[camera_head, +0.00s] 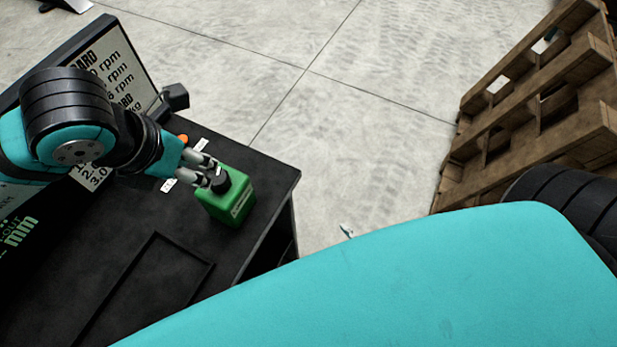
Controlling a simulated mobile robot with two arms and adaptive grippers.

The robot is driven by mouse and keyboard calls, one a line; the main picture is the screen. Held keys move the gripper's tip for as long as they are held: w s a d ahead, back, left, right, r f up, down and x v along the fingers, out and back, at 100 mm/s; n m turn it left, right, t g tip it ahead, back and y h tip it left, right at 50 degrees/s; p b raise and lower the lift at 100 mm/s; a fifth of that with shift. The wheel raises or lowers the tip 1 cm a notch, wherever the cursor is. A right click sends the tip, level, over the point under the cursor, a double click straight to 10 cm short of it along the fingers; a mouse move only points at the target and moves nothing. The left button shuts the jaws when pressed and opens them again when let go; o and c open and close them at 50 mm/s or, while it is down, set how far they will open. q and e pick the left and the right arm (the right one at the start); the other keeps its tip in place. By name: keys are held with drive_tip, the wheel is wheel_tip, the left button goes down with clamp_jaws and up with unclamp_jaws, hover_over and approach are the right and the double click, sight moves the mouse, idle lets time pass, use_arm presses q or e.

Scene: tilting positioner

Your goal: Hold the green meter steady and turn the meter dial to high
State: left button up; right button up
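The green meter (236,204) stands upright near the right edge of the dark bench, a pale label on its front. Its black dial (222,184) sits on top; a small light mark shows there, but the setting is too small to read. My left gripper (211,174) reaches in from the left, its two grey fingers apart with a gap between them. The fingertips are right at the left side of the dial; whether they touch it I cannot tell. My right gripper is not in view; my teal arm link fills the lower right.
The dark bench (140,240) has a raised rectangular outline at the front. Beside the meter are an orange knob (183,139) and small white labels. A sign board (125,65) stands behind my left arm. A wooden pallet (545,100) leans at the right. Open concrete floor lies between.

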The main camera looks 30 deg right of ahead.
sight(243, 203)
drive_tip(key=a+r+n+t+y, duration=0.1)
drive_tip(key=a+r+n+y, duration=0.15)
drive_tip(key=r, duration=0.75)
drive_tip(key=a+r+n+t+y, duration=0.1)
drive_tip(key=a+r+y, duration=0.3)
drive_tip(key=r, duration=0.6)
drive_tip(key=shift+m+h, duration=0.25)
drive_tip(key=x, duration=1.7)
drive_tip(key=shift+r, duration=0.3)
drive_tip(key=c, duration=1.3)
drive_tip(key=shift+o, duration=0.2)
